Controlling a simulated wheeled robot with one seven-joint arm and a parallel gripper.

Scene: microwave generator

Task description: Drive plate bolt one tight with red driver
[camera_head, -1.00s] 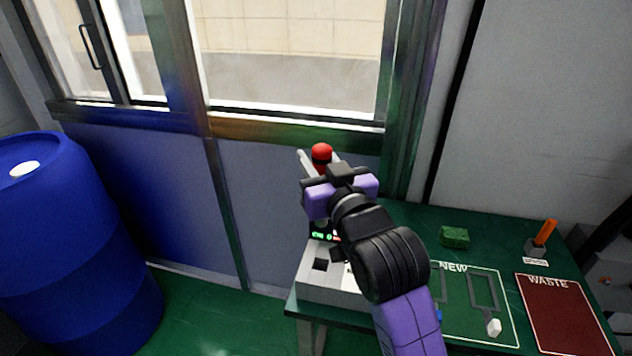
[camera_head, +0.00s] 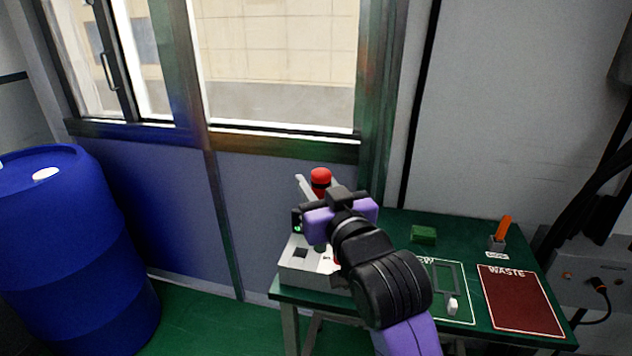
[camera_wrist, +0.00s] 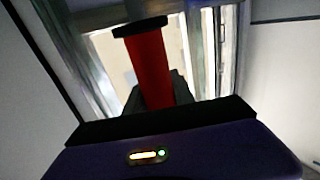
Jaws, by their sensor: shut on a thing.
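My gripper (camera_head: 319,186) is shut on the red driver (camera_head: 320,176), whose round red top stands up between the fingers. The driver's red handle also shows in the wrist view (camera_wrist: 148,66), with a dark collar at its upper end. My gripper holds the driver over the grey generator box (camera_head: 306,278) on the green bench. My arm and wrist hide the driver's lower end and much of the box. I cannot make out plate bolt one or whether the driver touches it.
On the green bench (camera_head: 400,222) lie a green block (camera_head: 423,235), an orange-handled tool in a grey holder (camera_head: 503,231), a red WASTE mat (camera_head: 520,300) and a NEW area with a small white piece (camera_head: 452,306). A blue barrel (camera_head: 75,250) stands left. A window is behind.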

